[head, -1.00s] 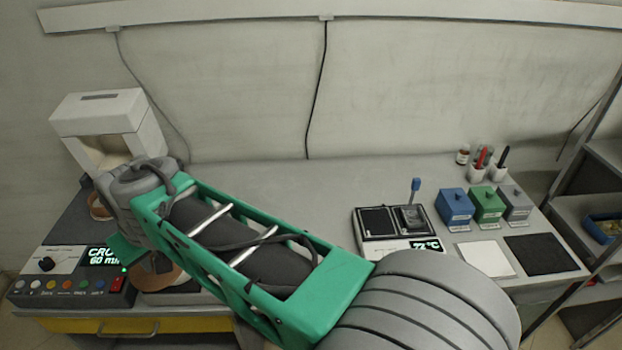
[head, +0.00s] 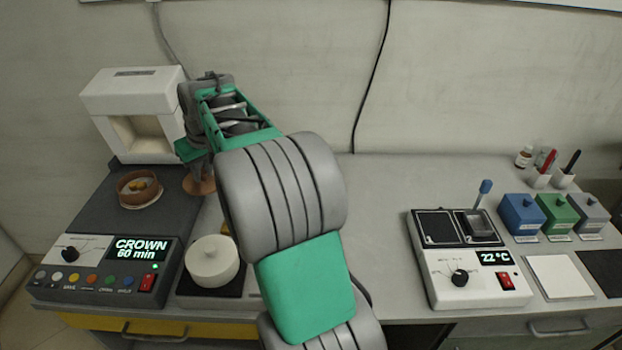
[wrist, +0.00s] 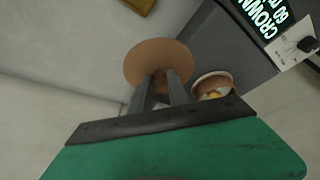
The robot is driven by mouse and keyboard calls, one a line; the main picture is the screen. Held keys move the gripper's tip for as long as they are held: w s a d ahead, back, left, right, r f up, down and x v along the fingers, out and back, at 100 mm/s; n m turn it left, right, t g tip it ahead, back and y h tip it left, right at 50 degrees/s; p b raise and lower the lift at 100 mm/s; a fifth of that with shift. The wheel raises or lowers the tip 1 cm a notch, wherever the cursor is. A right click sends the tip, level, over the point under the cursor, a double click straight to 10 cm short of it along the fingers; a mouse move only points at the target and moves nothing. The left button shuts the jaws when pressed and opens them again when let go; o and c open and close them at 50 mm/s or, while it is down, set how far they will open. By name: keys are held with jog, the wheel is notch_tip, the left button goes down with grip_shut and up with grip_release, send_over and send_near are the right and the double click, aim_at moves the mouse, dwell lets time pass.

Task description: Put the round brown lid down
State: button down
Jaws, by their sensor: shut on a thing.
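The round brown lid (wrist: 158,57) is held in my gripper (wrist: 160,82), whose two dark fingers are shut at its middle in the wrist view. In the head view the lid (head: 199,184) shows partly below my gripper (head: 200,165), beside the dark furnace platform. I cannot tell whether it touches the counter. A round brown dish (head: 124,196) with yellow pieces inside stands open on the dark platform, left of the lid. It also shows in the wrist view (wrist: 200,86), apart from the lid.
A white furnace (head: 131,90) stands behind the dish. The CROWN control panel (head: 105,268) is in front of it. A cream lidded pot (head: 211,262) sits on a dark plate. The counter (head: 375,185) right of my arm is clear up to the 22 °C device (head: 466,277).

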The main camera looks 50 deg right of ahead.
jog(key=d+f, duration=0.2)
jog(key=d, duration=0.2)
jog(key=w+d+f+p, duration=0.1)
jog(key=d+f, duration=0.2)
jog(key=d, duration=0.1)
jog(key=w+d+f, duration=0.1)
jog(key=d+f, duration=0.2)
jog(key=d, duration=0.1)
jog(key=shift+w+d+f, duration=0.1)
jog(key=shift+d+f, duration=0.15)
jog(key=shift+d+f+p, duration=0.25)
jog(key=shift+f+p, duration=0.05)
jog(key=shift+d+f, duration=0.15)
jog(key=shift+f, duration=0.8)
jog(key=shift+d+f, duration=0.1)
jog(key=shift+f, duration=0.8)
jog(key=shift+f, duration=0.1)
jog(key=c, duration=1.7)
grip_release()
jog(key=shift+f, duration=0.15)
jog(key=shift+c, duration=0.2)
jog(key=o, duration=0.5)
jog(key=shift+c, duration=0.2)
